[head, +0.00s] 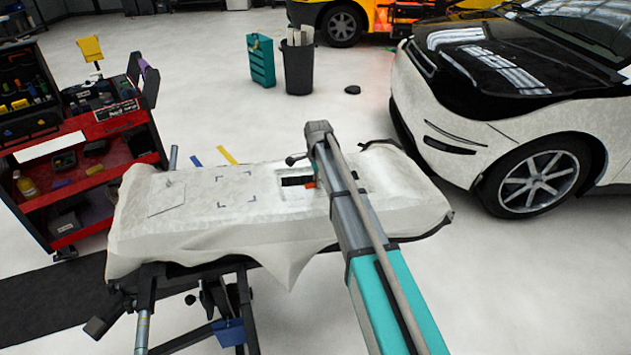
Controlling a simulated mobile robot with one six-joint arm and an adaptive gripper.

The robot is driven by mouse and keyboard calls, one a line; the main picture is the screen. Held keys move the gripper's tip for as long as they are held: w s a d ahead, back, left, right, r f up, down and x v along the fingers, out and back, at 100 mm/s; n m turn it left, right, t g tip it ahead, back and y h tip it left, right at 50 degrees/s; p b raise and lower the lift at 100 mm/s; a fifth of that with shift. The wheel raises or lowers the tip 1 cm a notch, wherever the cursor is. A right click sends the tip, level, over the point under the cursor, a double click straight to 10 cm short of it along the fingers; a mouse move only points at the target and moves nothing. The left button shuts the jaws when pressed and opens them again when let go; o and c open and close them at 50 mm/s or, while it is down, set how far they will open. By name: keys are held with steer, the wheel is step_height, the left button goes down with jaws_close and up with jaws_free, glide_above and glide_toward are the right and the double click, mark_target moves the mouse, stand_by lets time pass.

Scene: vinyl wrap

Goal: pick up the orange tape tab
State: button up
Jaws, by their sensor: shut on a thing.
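A small orange piece (310,185), which looks like the orange tape tab, shows at the left edge of my arm, over the white tray on the draped table. Only a sliver of it is visible. My arm reaches from the bottom right up over the table and blocks the view of the tray's middle. I cannot make out my gripper's fingers, nor whether they touch the orange piece. A dark shape (296,181) lies just left of the orange piece; I cannot tell what it is.
The white-draped table (200,225) carries a flat sheet (166,199) and corner marks at its left. A red tool cart (95,150) stands at the left. A dark bin (298,68) and teal case (261,60) stand behind. A black-and-white car (525,130) is at the right.

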steer(key=shift+r, duration=0.2)
step_height(320, 180, up, 2)
steer(key=shift+r+p, duration=0.1)
steer(key=shift+p, duration=1.1)
steer(key=s+r+p, duration=1)
steer(key=s, duration=0.4)
steer(key=shift+r, duration=0.2)
steer(key=shift+s, duration=0.1)
